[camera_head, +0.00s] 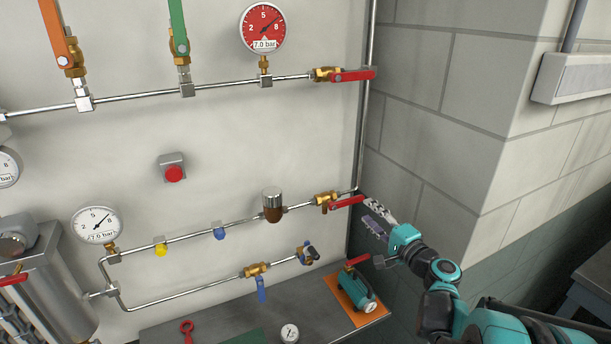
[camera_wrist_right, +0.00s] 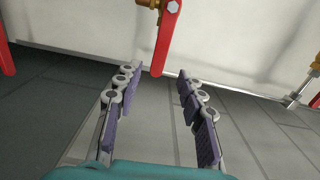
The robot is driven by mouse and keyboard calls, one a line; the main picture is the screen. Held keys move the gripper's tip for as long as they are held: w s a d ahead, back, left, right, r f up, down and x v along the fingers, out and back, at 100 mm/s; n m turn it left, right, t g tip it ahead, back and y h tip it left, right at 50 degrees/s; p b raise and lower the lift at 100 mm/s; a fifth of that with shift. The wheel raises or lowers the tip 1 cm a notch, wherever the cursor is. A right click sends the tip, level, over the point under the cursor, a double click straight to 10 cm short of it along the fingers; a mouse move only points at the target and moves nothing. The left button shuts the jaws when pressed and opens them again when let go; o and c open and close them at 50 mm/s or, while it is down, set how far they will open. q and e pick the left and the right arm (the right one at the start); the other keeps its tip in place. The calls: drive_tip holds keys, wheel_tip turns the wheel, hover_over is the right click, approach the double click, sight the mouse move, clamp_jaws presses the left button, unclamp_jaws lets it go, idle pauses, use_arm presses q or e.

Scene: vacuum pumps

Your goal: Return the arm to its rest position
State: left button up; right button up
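My right gripper (camera_head: 376,219) is in front of the right end of the panel, near a red-handled valve (camera_head: 345,202) on the lower pipe. In the right wrist view its two purple-padded fingers (camera_wrist_right: 160,105) stand apart with nothing between the pads. A red lever (camera_wrist_right: 167,38) hangs beyond the fingertips in that view. I cannot tell from the wrist view how far it is from the tips. My right arm (camera_head: 445,285) comes in from the lower right. My left gripper does not show in either view.
The panel carries pipes, gauges and a red button (camera_head: 173,172). A bench (camera_head: 225,318) below holds a teal pump (camera_head: 352,294) on an orange mat (camera_head: 371,319), under my right gripper. A block wall (camera_head: 440,110) stands right of the panel, close to my arm.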

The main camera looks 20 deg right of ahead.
drive_tip(key=s+a+f+n+g+y+b, duration=0.1)
drive_tip(key=s+a+f+n+g+b, duration=0.2)
drive_tip(key=a, duration=0.4)
drive_tip(key=s+a+f+n+g+y, duration=0.1)
drive_tip(key=a+f+n, duration=0.25)
drive_tip(key=a, duration=0.25)
drive_tip(key=s+a+f+n+g+y+b, duration=0.1)
drive_tip(key=s+a+f+n+g+b, duration=0.2)
drive_tip(key=a, duration=0.4)
drive_tip(key=s+a+f+n+g+h+b, duration=0.3)
drive_tip(key=s+f+n, duration=0.4)
drive_tip(key=s+f, duration=0.6)
drive_tip(key=shift+s+a+g+h, duration=0.5)
drive_tip(key=shift+s+a+h, duration=0.1)
drive_tip(key=shift+a, duration=0.15)
